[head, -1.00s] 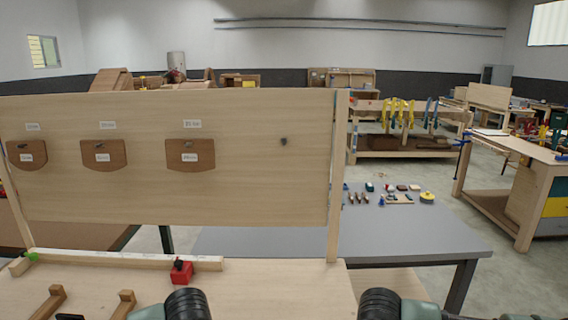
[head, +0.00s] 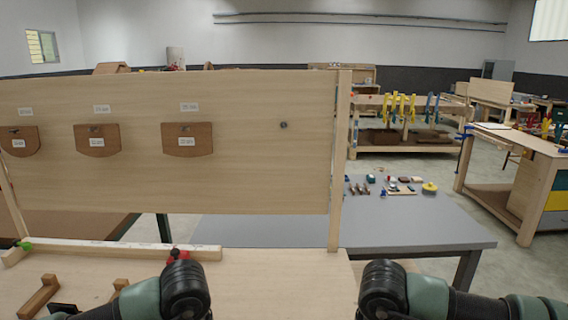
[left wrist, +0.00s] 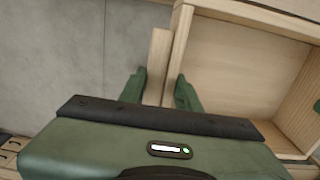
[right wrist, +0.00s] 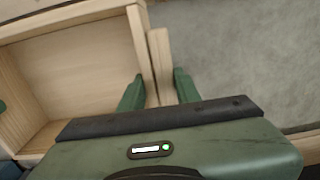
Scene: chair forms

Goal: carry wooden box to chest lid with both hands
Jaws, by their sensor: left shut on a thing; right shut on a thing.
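The wooden box (left wrist: 262,56) is pale and open-topped, with a bare inner floor. It also shows at the left of the right wrist view (right wrist: 75,65). My left gripper (left wrist: 159,92) is shut on a pale wooden strip at one side of the box. My right gripper (right wrist: 158,90) is shut on a similar strip at the opposite side. In the head view only my arms show at the bottom edge; both grippers and the box are out of that frame. I cannot make out a chest lid in any view.
A light wooden bench (head: 270,265) with an upright panel (head: 240,185) stands ahead. A red item (head: 178,256) and wooden brackets (head: 38,297) are on the bench. A grey table (head: 430,228) with small items stands beyond. Open floor shows at the right (head: 508,275).

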